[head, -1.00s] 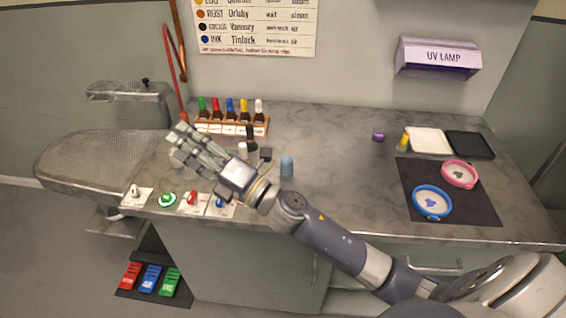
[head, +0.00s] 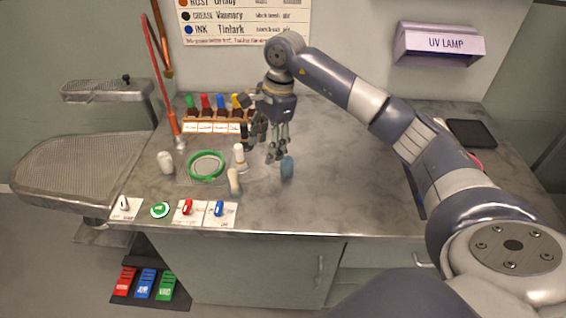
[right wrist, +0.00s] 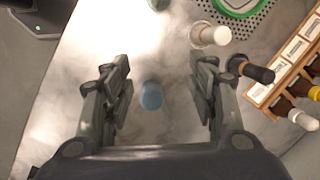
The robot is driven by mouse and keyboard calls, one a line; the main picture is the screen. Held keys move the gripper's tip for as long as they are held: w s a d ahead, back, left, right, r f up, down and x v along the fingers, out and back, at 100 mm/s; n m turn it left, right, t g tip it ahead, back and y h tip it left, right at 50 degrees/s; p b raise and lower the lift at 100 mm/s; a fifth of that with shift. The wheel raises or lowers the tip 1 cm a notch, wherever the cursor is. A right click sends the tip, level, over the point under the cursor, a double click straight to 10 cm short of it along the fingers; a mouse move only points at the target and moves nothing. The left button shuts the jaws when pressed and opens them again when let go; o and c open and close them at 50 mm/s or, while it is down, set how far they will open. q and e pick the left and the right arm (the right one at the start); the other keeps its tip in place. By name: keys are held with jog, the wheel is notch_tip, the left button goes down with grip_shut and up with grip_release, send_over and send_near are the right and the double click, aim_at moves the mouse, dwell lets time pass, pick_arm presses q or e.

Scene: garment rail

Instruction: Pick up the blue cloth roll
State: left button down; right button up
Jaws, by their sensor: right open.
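The blue cloth roll (head: 287,167) stands upright on the grey marbled counter, right of the white-topped bottles. In the right wrist view the roll (right wrist: 151,96) shows from above, between the two fingers and apart from both. My right gripper (head: 275,150) is open and empty. It points down, above and slightly behind the roll in the head view. In the right wrist view its fingers (right wrist: 158,100) are spread wide on either side of the roll. My left gripper is not in view.
White-topped bottle (head: 239,157) and pale bottle (head: 234,181) stand left of the roll, with a green hoop (head: 207,166) beyond them. A wooden rack (head: 205,127) of coloured bottles is behind. Switches (head: 187,211) line the front edge. Counter right of the roll is clear.

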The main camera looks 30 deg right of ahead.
jog(key=d, duration=0.2)
jog(key=d+r+h, duration=0.1)
jog(key=d, duration=0.1)
jog(key=d+h, duration=0.1)
jog(key=d, duration=0.1)
jog(key=shift+s+r+g, duration=0.15)
jog(key=shift+r+g, duration=0.15)
jog(key=shift+g, duration=0.1)
jog(key=p, duration=0.1)
send_over(287, 160)
jog(key=f, duration=0.4)
jog(key=shift+w+d+f, duration=0.2)
jog(key=shift+d+f, duration=0.05)
jog(key=shift+d, duration=0.1)
jog(key=shift+f, duration=0.25)
jog(key=shift+s+a+f+p, duration=0.1)
jog(key=shift+a+f+p, duration=0.05)
jog(key=shift+f+p, duration=0.45)
notch_tip(287, 160, down, 3)
jog(key=shift+s+a+f+p, duration=0.15)
jog(key=shift+p, duration=0.35)
jog(key=shift+f, duration=0.45)
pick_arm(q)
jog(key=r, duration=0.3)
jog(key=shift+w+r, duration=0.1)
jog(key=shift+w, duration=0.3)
pick_arm(e)
jog(key=c, duration=0.9)
